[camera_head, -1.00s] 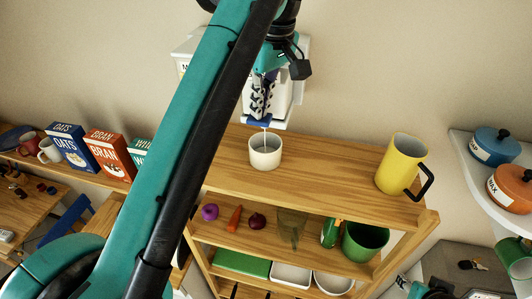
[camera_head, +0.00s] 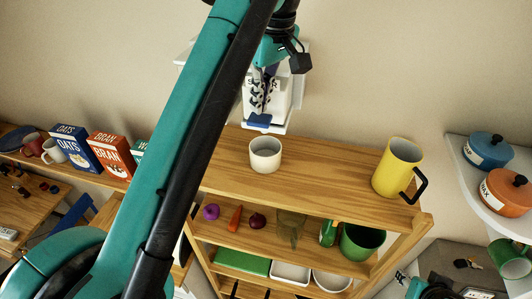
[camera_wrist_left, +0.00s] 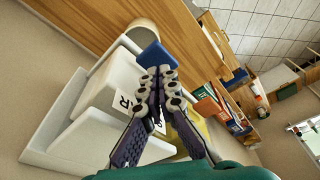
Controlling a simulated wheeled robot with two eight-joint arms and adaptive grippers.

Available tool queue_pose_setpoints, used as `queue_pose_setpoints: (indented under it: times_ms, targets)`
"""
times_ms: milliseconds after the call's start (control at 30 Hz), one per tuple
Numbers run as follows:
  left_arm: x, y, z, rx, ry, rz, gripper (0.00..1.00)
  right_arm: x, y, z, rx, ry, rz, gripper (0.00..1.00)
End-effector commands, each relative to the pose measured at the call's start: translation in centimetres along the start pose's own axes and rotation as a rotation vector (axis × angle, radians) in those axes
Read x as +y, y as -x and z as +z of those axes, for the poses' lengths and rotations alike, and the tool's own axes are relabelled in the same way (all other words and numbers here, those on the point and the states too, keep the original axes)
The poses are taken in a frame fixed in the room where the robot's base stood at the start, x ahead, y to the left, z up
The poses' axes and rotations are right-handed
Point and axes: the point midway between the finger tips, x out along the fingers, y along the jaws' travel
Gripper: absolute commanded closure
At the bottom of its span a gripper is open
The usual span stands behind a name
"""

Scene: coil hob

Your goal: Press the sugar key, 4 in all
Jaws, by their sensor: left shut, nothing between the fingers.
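A white dispenser (camera_head: 285,98) hangs on the wall above the wooden shelf unit; in the left wrist view its body (camera_wrist_left: 112,82) shows a label partly hidden by my fingers, with an R visible. A blue key (camera_head: 259,122) sticks out low on its front, and it shows in the left wrist view (camera_wrist_left: 153,57). My left gripper (camera_head: 256,110) is shut and empty, its fingertips pointing down just over the key; I cannot tell whether they touch it. A pale cup (camera_head: 265,156) stands upright on the shelf top below the key. No stream falls between them.
A yellow mug (camera_head: 398,167) stands at the right of the shelf top. Cereal boxes (camera_head: 108,153) line a ledge at the left. Pots (camera_head: 489,149) sit on a white shelf at the far right. The shelf top between cup and yellow mug is clear.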

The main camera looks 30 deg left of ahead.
Motion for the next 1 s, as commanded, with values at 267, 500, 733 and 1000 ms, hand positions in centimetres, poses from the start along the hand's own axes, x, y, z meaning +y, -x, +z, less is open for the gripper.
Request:
queue_pose_setpoints:
  times_ms: [267,500,733,1000]
  targets:
    - [0.0,0.0,0.0,0.000,0.000,0.000,1.00,0.0,0.0,0.0,0.000,0.000,0.000,0.60]
    - [0.0,-0.5,0.1,0.000,0.000,0.000,1.00,0.0,-0.3,0.2,0.000,0.000,0.000,0.60]
    - [0.0,-1.4,0.3,0.000,0.000,0.000,1.00,0.0,-0.8,0.6,0.000,0.000,0.000,0.60]
    - [0.0,-2.4,0.5,0.000,0.000,0.000,1.00,0.0,-1.3,1.0,0.000,0.000,0.000,0.60]
